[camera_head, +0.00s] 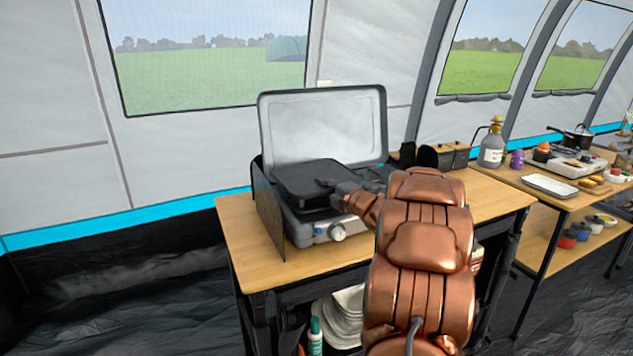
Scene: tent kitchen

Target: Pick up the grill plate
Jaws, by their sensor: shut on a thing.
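The black grill plate (300,181) is at the open camp stove (318,230) on the wooden table. It appears slightly tilted over the stove's top. My gripper (338,190) is shut on the grill plate at its right side. My copper-coloured arm reaches in from the lower right and hides the stove's right part. The fingertips are small and dark against the plate, so their exact hold is hard to see. I cannot tell whether the plate still touches the stove.
The stove's raised lid (322,125) stands behind the plate, and a dark side panel (268,215) stands at its left. A grey bottle (492,147) and a white tray (549,185) are to the right. The table's left end (240,230) is bare.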

